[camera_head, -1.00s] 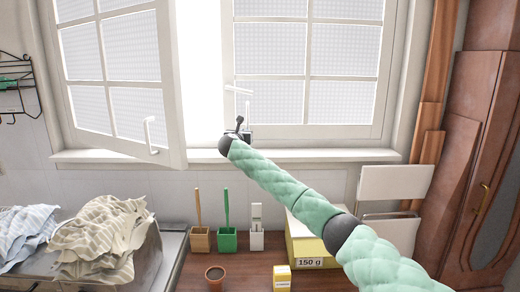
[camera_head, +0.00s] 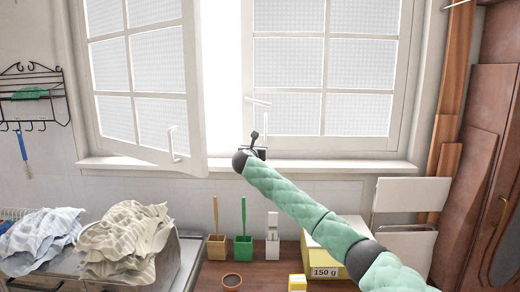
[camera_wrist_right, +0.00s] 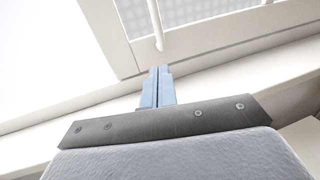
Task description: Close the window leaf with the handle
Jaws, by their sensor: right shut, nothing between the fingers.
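The left window leaf (camera_head: 140,75) is white with a gridded pane and stands swung open into the room. Its white handle (camera_head: 174,143) is on its right edge. The right window leaf (camera_head: 322,75) has a white handle (camera_head: 258,102) near its lower left corner; a bright gap lies between the leaves. My right gripper (camera_head: 254,137) is in front of the right leaf's lower left corner, just below that handle. In the right wrist view its fingers (camera_wrist_right: 157,86) are shut together and empty, close below a white handle bar (camera_wrist_right: 155,25). My left gripper is not in view.
The window sill (camera_head: 345,169) runs below both leaves. Cloths (camera_head: 127,240) lie at the left.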

